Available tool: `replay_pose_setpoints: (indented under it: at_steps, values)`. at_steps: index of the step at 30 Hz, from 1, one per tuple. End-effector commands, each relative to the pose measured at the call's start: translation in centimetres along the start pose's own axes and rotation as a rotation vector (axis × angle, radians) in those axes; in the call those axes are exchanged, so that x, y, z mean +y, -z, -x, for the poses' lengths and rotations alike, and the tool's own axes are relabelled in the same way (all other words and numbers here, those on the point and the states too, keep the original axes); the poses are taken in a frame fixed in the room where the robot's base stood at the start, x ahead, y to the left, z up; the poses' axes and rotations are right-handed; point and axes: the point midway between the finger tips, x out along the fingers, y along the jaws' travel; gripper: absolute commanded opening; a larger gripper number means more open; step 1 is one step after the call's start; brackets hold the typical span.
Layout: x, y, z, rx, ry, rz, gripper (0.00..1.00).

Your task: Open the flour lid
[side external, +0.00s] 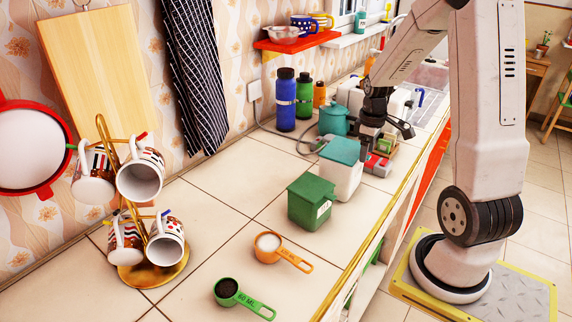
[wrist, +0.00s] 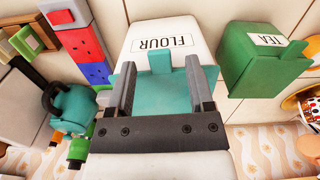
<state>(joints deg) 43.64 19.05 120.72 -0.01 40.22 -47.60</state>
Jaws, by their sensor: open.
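The flour canister (side external: 341,182) is a white box on the counter with a teal lid (side external: 342,151) on top, which looks shut. In the wrist view the canister (wrist: 190,25) shows its upside-down FLOUR label, and the teal lid (wrist: 163,97) has a small tab over the front edge. My gripper (side external: 388,136) is just above and to the right of the lid in the side view. In the wrist view my gripper (wrist: 160,85) is open, with one finger on each side of the lid's tab. I cannot tell whether the fingers touch the lid.
A green TEA canister (side external: 311,202) stands close beside the flour canister. A teal pot (side external: 334,120) and blue bottle (side external: 286,100) stand behind. Measuring cups, orange (side external: 284,252) and green (side external: 243,298), lie in front. A gold mug rack (side external: 155,275) stands at left.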

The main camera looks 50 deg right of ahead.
Motion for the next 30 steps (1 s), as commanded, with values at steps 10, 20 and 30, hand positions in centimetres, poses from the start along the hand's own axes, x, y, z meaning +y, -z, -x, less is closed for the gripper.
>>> replay_pose_setpoints:
  at_steps: [10, 20, 30]
  values:
    - [-0.01, -0.01, -0.34, 0.0, 0.0, 0.0, 0.68]
    - [-0.01, -0.01, -0.31, 0.0, 0.0, 0.0, 0.0]
    - [0.0, 0.0, -0.3, 0.0, 0.0, 0.0, 0.0]
